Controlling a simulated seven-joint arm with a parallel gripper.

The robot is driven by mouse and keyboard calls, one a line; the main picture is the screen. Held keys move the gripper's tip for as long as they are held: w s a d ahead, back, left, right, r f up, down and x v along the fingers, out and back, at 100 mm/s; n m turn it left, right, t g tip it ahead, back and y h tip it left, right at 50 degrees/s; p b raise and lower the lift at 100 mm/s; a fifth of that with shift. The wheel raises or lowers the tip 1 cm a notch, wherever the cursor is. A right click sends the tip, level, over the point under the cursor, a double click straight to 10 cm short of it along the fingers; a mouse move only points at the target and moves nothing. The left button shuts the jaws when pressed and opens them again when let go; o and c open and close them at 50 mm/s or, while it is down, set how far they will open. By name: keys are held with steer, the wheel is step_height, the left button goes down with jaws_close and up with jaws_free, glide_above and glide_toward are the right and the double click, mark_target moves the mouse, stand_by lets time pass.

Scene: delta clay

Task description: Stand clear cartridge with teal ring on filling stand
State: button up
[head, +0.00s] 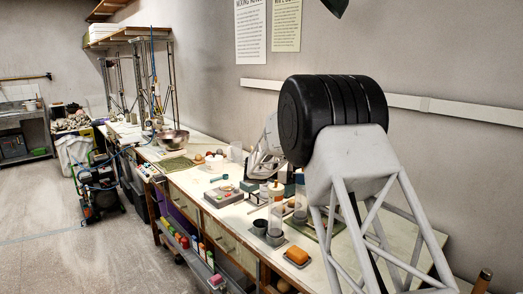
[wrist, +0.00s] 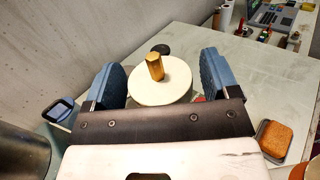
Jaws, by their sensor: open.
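My gripper (wrist: 161,80) is open in the wrist view, its two blue fingers apart. A round white disc (wrist: 146,94) with an upright brass hexagonal post (wrist: 155,67) shows between and beyond the fingers. I cannot tell if this is part of the filling stand or of a cartridge, or whether the fingers touch it. In the head view, clear cylinders (head: 276,222) and (head: 300,210) stand on the bench near my arm. No teal ring can be made out on them. My gripper is not clearly visible in the head view.
An orange-brown sponge (wrist: 277,138) sits in a small tray at right in the wrist view; the head view shows an orange block (head: 297,255). A blue-rimmed container (wrist: 60,110) and grey cylinder (wrist: 18,145) are at left. A grey device (head: 223,195) stands on the bench.

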step_height(320, 180, up, 3)
steer(key=shift+r, duration=0.15)
steer(key=s+a+r+n+t+y, duration=0.2)
steer(key=a+r+n+t+y, duration=0.2)
steer(key=a+n+t, duration=0.2)
steer(key=s+a+r+n+t+y, duration=0.3)
steer(key=a+n+t, duration=0.3)
steer(key=a+t, duration=0.3)
steer(key=shift+s+a+r+t+y, duration=0.15)
steer(key=shift+r+t+y, duration=0.35)
steer(key=shift+t, duration=0.1)
stand_by(0.5)
